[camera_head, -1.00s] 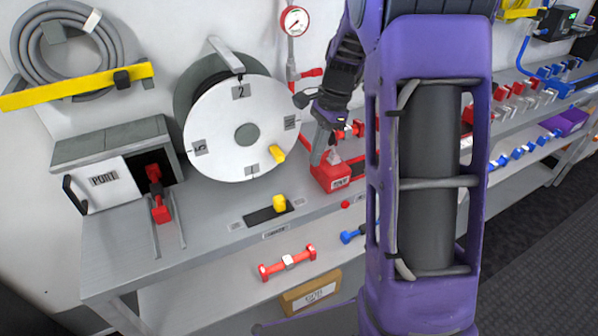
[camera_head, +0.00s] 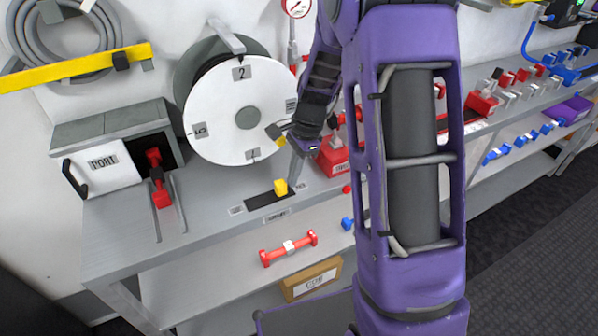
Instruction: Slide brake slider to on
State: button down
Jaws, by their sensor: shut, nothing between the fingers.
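The brake slider is a yellow knob (camera_head: 280,187) in a dark slot (camera_head: 262,201) on the grey bench top, below the white reel. The knob sits toward the right end of the slot. Small label plates lie beyond both ends, too small to read. My gripper (camera_head: 296,168) is shut and empty, pointing down just above and to the right of the knob. A small gap seems to show between them, but I cannot be sure they are apart. My purple arm hides part of the bench to the right.
The white reel disc (camera_head: 240,112) with a yellow handle stands right behind the slider, close to my gripper. A red block (camera_head: 332,160) stands to the right. A PORT box (camera_head: 113,165) with a red lever is at left. A red bar (camera_head: 288,248) lies on the lower shelf.

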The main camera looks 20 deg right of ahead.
jog(key=a, duration=0.3)
jog(key=s+a+p, duration=0.1)
jog(key=a, duration=0.2)
jog(key=shift+s+a, duration=0.15)
jog(key=shift+a, duration=0.15)
jog(key=d, duration=0.2)
jog(key=d+p, duration=0.1)
jog(key=shift+w+d, duration=0.35)
jog(key=v, duration=1)
jog(key=shift+d+p, duration=0.2)
jog(key=shift+p, duration=0.2)
